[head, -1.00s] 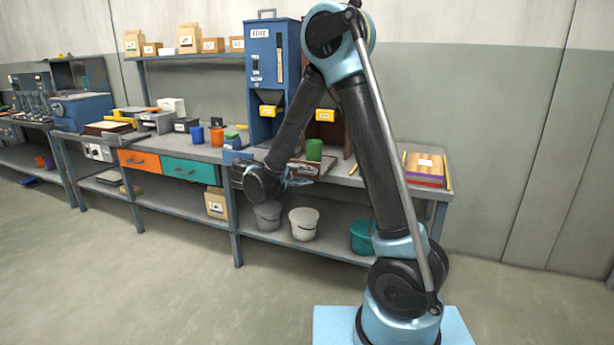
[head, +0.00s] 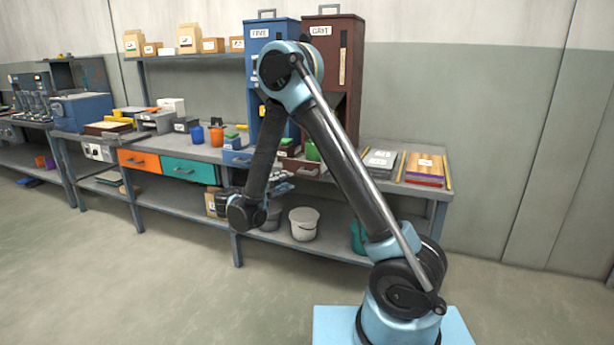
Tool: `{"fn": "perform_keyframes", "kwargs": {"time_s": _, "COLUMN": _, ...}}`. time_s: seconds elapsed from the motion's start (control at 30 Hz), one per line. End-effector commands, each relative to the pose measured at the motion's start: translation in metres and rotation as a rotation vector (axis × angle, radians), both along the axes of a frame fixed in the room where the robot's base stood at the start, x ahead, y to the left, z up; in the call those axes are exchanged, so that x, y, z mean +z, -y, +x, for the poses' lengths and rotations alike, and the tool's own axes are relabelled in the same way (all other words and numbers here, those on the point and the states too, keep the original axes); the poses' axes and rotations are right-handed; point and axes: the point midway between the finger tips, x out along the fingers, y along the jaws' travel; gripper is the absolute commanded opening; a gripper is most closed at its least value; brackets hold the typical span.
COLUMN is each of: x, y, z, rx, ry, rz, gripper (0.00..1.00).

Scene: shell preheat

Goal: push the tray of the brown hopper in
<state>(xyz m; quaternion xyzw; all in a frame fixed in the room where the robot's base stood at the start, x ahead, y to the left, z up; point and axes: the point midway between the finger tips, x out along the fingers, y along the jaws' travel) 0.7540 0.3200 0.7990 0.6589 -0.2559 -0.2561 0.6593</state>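The brown hopper (head: 332,60), labelled GRIT, stands on the bench beside the blue hopper (head: 261,34). Its brown tray (head: 303,169) is low at its front, with a handle on its face. A green cup (head: 312,151) shows at the tray; my arm hides part of the area around it. I cannot tell how far the tray sticks out. My gripper (head: 280,186) is in front of the bench edge, below and left of the tray, apparently clear of it. Its fingers are small and blurred, so their opening cannot be told.
The blue hopper's tray (head: 237,157) is left of the brown one. Blue and orange cups (head: 216,137) stand further left. Buckets (head: 304,223) stand on the lower shelf. The floor in front is clear.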

Motion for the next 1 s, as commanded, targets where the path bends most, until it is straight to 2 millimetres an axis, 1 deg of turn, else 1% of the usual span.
{"fn": "perform_keyframes", "kwargs": {"time_s": 0.03, "x": 0.000, "y": 0.008, "z": 0.007, "rx": -0.003, "ry": 0.000, "rz": 0.000, "gripper": 0.32}}
{"fn": "perform_keyframes", "kwargs": {"time_s": 0.3, "x": 0.000, "y": 0.040, "z": 0.042, "rx": -0.003, "ry": 0.000, "rz": 0.000, "gripper": 0.32}}
{"fn": "perform_keyframes", "kwargs": {"time_s": 0.5, "x": 0.000, "y": 0.062, "z": 0.066, "rx": -0.003, "ry": 0.000, "rz": 0.000, "gripper": 0.32}}
{"fn": "perform_keyframes", "kwargs": {"time_s": 0.6, "x": 0.000, "y": 0.070, "z": 0.075, "rx": -0.002, "ry": 0.000, "rz": 0.000, "gripper": 0.32}}
{"fn": "perform_keyframes", "kwargs": {"time_s": 0.8, "x": 0.000, "y": 0.079, "z": 0.085, "rx": 0.000, "ry": 0.000, "rz": 0.000, "gripper": 0.32}}
{"fn": "perform_keyframes", "kwargs": {"time_s": 1.0, "x": 0.000, "y": 0.080, "z": 0.087, "rx": 0.000, "ry": -0.001, "rz": 0.001, "gripper": 0.32}}
